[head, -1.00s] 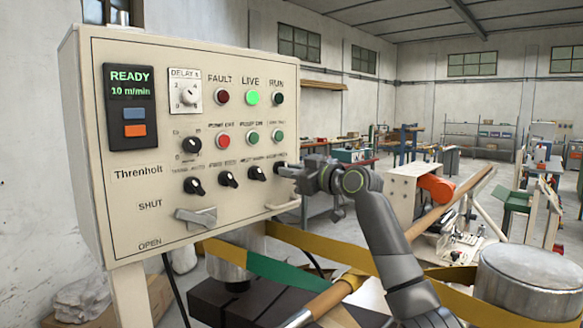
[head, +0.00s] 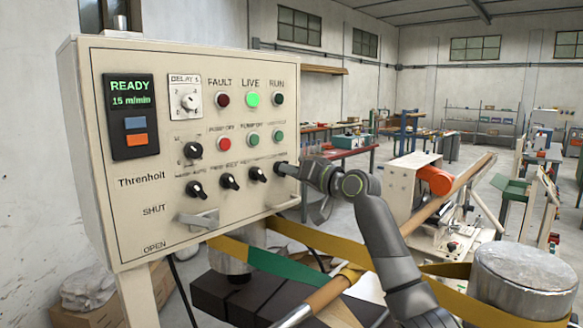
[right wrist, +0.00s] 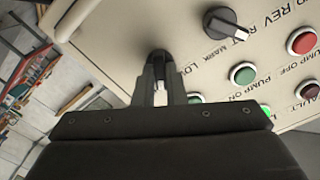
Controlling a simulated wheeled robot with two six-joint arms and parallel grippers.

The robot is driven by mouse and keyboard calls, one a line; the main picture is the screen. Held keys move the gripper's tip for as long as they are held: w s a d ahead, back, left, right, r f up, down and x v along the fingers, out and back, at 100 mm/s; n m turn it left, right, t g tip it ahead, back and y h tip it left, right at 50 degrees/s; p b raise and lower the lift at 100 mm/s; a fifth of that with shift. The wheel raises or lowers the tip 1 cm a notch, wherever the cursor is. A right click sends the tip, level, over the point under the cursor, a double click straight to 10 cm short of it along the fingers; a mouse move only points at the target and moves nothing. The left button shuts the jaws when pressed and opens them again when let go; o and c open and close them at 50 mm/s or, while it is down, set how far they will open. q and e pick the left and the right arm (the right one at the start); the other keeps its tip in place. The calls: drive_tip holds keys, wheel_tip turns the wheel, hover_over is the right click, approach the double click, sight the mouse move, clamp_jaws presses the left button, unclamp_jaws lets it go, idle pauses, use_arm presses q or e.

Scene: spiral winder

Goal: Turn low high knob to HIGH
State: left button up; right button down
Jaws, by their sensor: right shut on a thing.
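The low high knob (head: 279,167) is the black knob at the right end of the lower knob row on the cream control panel (head: 150,235). My right gripper (head: 287,169) is shut on it and hides most of it in the head view. In the right wrist view, the fingers of my right gripper (right wrist: 158,78) stand on either side of the black knob (right wrist: 158,58), partly covering its label, which starts with "LO". The panel display (head: 130,93) reads READY and 15 m/min. My left gripper is not in view.
Several other black knobs, such as the neighbouring one (head: 257,174), sit to the left. A lever handle (head: 198,219) and a pale pull handle (head: 284,205) stick out below. A yellow and green belt (head: 270,263) runs under the panel, past a metal drum (head: 528,285).

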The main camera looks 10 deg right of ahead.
drive_tip(key=shift+m, duration=0.4)
drive_tip(key=c, duration=1.5)
unclamp_jaws()
drive_tip(key=shift+b+v, duration=3.3)
drive_tip(key=shift+v, duration=5.4)
